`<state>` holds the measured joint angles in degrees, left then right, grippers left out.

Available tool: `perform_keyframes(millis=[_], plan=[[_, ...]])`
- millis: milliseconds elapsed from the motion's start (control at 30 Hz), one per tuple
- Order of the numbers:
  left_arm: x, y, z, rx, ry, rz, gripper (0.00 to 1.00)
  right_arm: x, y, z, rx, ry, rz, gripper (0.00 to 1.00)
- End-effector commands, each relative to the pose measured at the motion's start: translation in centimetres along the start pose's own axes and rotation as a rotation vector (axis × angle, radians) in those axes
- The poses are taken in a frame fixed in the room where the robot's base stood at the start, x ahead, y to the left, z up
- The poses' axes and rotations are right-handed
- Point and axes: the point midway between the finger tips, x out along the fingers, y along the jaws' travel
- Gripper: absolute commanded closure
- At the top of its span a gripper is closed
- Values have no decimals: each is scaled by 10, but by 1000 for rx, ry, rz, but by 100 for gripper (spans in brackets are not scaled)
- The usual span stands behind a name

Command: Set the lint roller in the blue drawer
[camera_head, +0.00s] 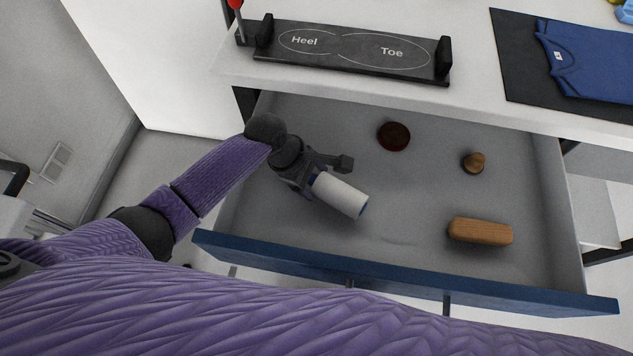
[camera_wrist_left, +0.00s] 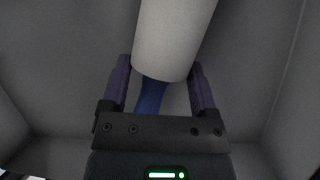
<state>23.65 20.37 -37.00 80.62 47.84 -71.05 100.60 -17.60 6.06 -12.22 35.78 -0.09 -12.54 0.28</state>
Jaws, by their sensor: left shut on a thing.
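The lint roller has a white cylinder (camera_head: 341,195) and a blue handle. My left gripper (camera_head: 325,176) is shut on its handle, inside the outline of the open blue drawer (camera_head: 400,279). The left wrist view shows the white roll (camera_wrist_left: 175,38) pointing away from my left gripper (camera_wrist_left: 160,88), with the blue handle between the two fingers. I cannot tell whether the roller touches the drawer floor. The drawer is pulled out, with a blue front and a grey inside. My right gripper is not in view.
In the drawer lie a dark round tin (camera_head: 394,136), a small wooden-topped brush (camera_head: 474,162) and a wooden brush block (camera_head: 480,231). The drawer's middle floor is clear. Above it, the white tabletop holds a black Heel/Toe board (camera_head: 350,61) and a folded blue shirt (camera_head: 590,62) on a dark mat.

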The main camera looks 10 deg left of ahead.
Motion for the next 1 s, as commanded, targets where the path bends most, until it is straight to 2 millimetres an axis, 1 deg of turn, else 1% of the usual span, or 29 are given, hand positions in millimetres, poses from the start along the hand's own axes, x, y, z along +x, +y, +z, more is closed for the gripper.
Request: perform_keyframes(millis=[33,67,200,367,400,467,500,700,767,867,1000], plan=[[15,-3,-6,-1,0,-4,79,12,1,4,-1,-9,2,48],[17,-4,-7,-2,0,-3,79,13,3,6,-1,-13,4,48],[14,-2,-6,0,0,0,79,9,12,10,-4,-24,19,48],[16,-3,-6,0,0,0,79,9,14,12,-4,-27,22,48],[16,-3,-7,0,0,-1,22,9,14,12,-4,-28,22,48],[16,-3,-7,0,0,-1,9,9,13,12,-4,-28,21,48],[16,-3,-7,0,0,-1,0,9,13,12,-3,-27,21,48],[16,-3,-7,0,0,-1,0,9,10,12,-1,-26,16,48],[13,-2,-6,1,1,0,0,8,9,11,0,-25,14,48],[-8,-2,-4,2,2,1,0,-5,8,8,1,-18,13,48],[-52,-1,-3,2,2,2,0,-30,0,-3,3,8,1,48]])
